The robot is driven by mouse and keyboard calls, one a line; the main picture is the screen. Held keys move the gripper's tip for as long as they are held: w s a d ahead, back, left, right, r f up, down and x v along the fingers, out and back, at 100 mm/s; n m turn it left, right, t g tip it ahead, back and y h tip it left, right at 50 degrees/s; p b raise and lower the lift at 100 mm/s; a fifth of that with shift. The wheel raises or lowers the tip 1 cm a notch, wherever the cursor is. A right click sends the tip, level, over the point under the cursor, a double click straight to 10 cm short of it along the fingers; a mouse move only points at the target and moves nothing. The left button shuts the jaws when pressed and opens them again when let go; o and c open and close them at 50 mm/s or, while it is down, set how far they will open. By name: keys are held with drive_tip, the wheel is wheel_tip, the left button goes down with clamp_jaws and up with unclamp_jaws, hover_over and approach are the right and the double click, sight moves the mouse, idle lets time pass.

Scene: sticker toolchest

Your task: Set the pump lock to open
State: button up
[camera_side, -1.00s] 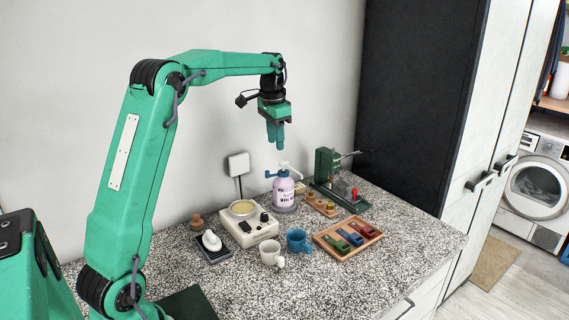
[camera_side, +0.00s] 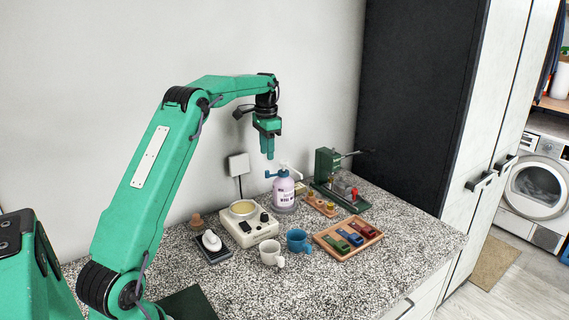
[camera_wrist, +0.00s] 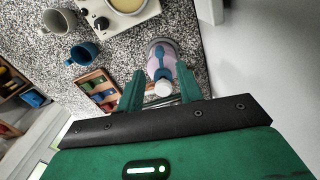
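The pump bottle (camera_side: 283,193) is pale pink-purple with dark lettering and stands upright on the counter near the wall. Its blue pump head (camera_side: 277,174) is on top, with a white piece beside it at the right. Whether the lock is open or closed cannot be read. My gripper (camera_side: 267,155) points down just above the pump head, slightly left of it, apart from it in this view.
A white device (camera_side: 246,227) with a round dish stands left of the bottle. A white mug (camera_side: 271,252) and a blue mug (camera_side: 298,241) stand in front. A wooden tray (camera_side: 334,253) of coloured blocks and a green machine (camera_side: 325,165) are at the right.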

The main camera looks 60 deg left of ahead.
sight(278, 173)
drive_tip(key=shift+f, duration=3.45)
drive_tip(key=shift+c, duration=0.5)
clamp_jaws()
